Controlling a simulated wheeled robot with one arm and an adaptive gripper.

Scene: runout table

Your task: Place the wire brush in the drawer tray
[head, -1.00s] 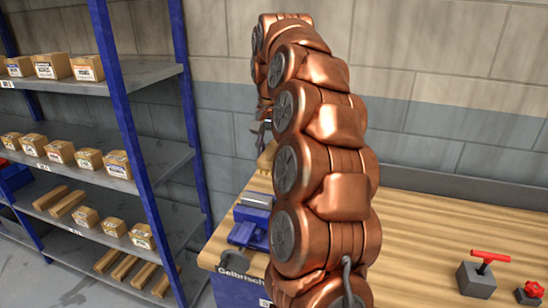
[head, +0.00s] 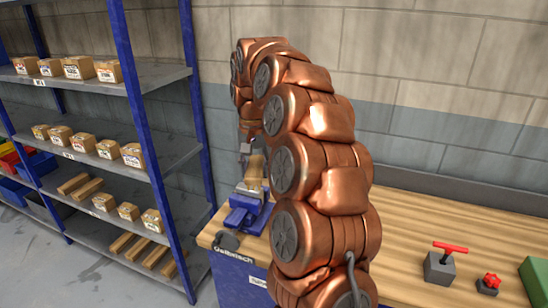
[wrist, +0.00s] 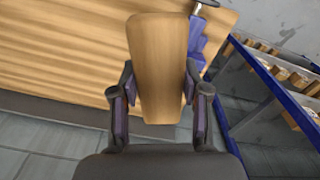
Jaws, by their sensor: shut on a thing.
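A wooden piece, which looks like the back of the wire brush (wrist: 158,65), is clamped between the two fingers of my gripper (wrist: 160,100) in the wrist view. Its bristles are not visible. In the head view the brush (head: 256,172) shows small and tan below my wrist, over or just behind the blue vise (head: 248,205) at the bench's left end. I cannot tell whether it touches the vise. In the head view my arm hides part of the gripper. I cannot make out the drawer tray in any view.
The wooden bench top (head: 405,215) is mostly clear in the middle. At its right are a grey block with a red T-handle (head: 440,265), a red knob on a base (head: 489,283) and a green item (head: 536,278). A blue-post shelf (head: 150,130) with boxes stands left.

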